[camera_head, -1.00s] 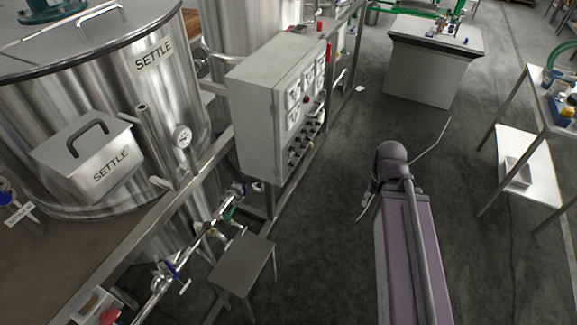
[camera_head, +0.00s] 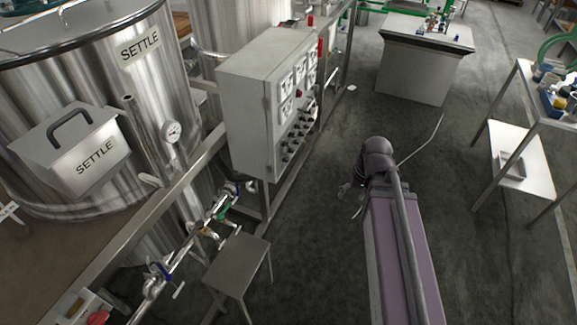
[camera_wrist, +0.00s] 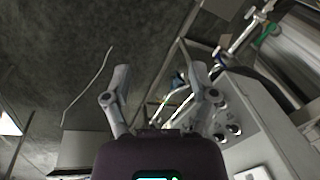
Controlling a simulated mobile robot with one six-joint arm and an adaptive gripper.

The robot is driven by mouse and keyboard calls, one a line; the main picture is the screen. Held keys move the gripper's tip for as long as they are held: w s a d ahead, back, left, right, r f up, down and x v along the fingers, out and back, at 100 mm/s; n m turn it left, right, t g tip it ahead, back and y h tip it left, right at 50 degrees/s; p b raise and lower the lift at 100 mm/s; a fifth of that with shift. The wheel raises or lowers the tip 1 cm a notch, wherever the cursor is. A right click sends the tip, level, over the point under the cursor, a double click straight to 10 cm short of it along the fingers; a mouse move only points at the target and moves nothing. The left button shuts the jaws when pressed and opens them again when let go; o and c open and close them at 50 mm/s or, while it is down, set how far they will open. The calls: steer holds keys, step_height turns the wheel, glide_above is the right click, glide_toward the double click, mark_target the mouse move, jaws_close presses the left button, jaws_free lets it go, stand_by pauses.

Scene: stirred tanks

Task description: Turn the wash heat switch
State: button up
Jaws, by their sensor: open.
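A grey control box (camera_head: 246,112) stands left of my arm in the head view. Its right-hand face carries several meters (camera_head: 286,82) and rows of dark switch knobs (camera_head: 297,132). Their labels are too small to read, so I cannot tell which is the wash heat switch. My gripper (camera_head: 347,190) is to the right of the box and apart from it, small and partly hidden by my arm. In the wrist view my gripper (camera_wrist: 154,78) is open with nothing between its fingers. Some knobs of the panel (camera_wrist: 226,132) show beyond the right finger.
Steel SETTLE tanks (camera_head: 180,85) stand at the left, behind a rail with pipes and valves (camera_head: 200,230). A small grey stool (camera_head: 238,262) stands below the box. A white table (camera_head: 425,65) is at the back, a shelf table (camera_head: 515,160) at the right. The floor between is clear.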

steer(key=w+a+f+n+t+y+b, duration=0.2)
steer(key=w+a+f+n+y+b, duration=0.2)
steer(key=w+a+f+y+b, duration=0.65)
steer(key=n+t+y+b, duration=0.3)
steer(key=t+y+b, duration=0.15)
steer(key=b, duration=1.35)
glide_toward(289, 161)
steer(key=d, duration=0.3)
steer(key=shift+s+d+g, duration=0.15)
steer(key=shift+s+g, duration=0.1)
steer(key=shift+x, duration=6.9)
jaws_close()
